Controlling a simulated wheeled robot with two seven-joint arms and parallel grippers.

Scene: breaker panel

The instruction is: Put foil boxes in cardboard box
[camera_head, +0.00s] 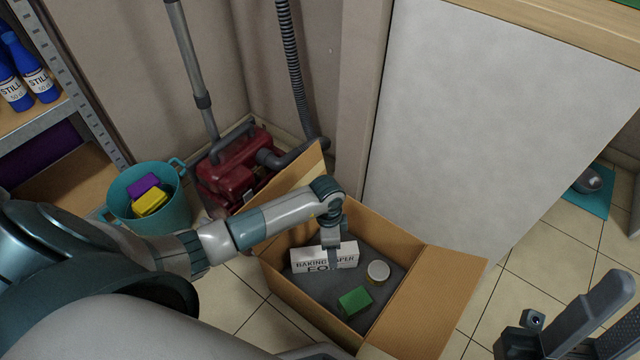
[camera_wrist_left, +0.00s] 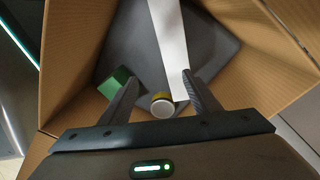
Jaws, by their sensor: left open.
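The cardboard box (camera_head: 423,300) stands open on the floor, flaps spread; its wall also shows in the left wrist view (camera_wrist_left: 75,60). A white foil box (camera_head: 325,257), lettered with baking paper and foil, is inside it, over the grey bottom. In the left wrist view the foil box (camera_wrist_left: 168,40) is a long white strip whose near end is close to the right-hand finger. My left gripper (camera_head: 335,258) reaches into the box, open, its fingers apart in the left wrist view (camera_wrist_left: 160,88). Contact with the foil box is unclear. My right gripper (camera_head: 622,305) is at the lower right, fingers apart, empty, partly cut off.
A green block (camera_head: 354,300) and a white-lidded round jar (camera_head: 378,271) also lie in the box. A teal bucket with sponges (camera_head: 172,216) and a red vacuum cleaner (camera_head: 238,172) stand at left. A white panel (camera_head: 480,120) rises behind the box.

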